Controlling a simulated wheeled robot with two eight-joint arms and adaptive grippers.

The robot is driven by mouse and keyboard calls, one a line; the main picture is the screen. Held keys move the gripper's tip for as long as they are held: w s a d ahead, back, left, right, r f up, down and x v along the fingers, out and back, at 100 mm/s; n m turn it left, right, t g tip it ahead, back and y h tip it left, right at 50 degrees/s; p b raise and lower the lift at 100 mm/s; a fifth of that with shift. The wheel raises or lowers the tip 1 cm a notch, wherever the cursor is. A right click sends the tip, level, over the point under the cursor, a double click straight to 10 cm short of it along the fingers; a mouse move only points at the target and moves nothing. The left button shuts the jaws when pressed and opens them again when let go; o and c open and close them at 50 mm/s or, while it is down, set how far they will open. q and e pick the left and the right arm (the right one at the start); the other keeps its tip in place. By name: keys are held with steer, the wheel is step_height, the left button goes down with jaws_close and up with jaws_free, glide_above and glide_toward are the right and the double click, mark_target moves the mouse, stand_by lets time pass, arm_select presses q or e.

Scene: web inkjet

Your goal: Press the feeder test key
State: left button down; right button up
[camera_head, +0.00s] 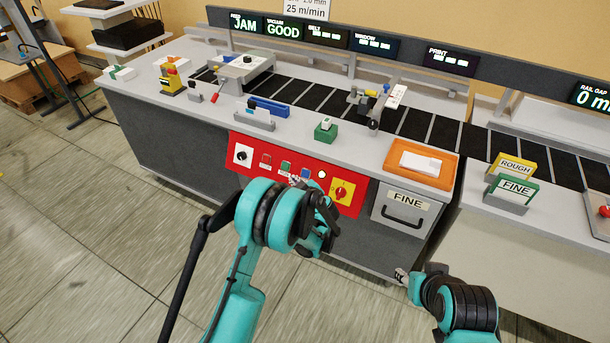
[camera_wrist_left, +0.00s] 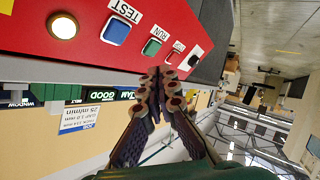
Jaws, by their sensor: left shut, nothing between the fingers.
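The feeder test key is a blue square key (camera_wrist_left: 116,31) beside a TEST label on the red panel (camera_wrist_left: 75,55). In the head view, the red panel (camera_head: 237,170) is on the front of the grey bench, and my left gripper (camera_head: 296,181) is in front of its keys. In the left wrist view, my left gripper's fingers (camera_wrist_left: 160,77) are shut and empty. Their tips appear just below the green and red keys, to the right of the blue key and apart from it. My right gripper (camera_head: 402,276) is low at right, small and unclear.
A green RUN key (camera_wrist_left: 152,47), a red key (camera_wrist_left: 172,58) and a lit round lamp (camera_wrist_left: 63,26) flank the blue key. An orange tray (camera_head: 435,180) stands on the bench above the FINE drawer (camera_head: 402,208).

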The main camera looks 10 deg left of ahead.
mark_target(303, 177)
arm_select(q)
steer(key=shift+w+d+f+b, duration=0.3)
steer(key=shift+w+f, duration=0.25)
steer(key=shift+w, duration=0.4)
steer(key=shift+w+d+f+b, duration=0.3)
steer(key=shift+w+f, duration=0.2)
steer(key=shift+w, duration=0.4)
steer(key=shift+w+d+f+b, duration=0.25)
steer(key=shift+w+f, duration=0.3)
steer(key=shift+w, duration=0.4)
steer(key=shift+w+d, duration=0.1)
steer(key=shift+w+f+b, duration=0.2)
steer(key=shift+w+b, duration=0.05)
steer(key=shift+b, duration=0.05)
steer(key=shift+w+d+f+b, duration=0.2)
steer(key=shift+w+b, duration=0.1)
steer(key=shift+w, duration=0.05)
steer(key=shift+s+r, duration=0.1)
steer(key=shift+s, duration=0.05)
steer(key=shift+s+a+r, duration=0.25)
steer(key=shift+s+r, duration=0.05)
steer(key=shift+s, duration=0.25)
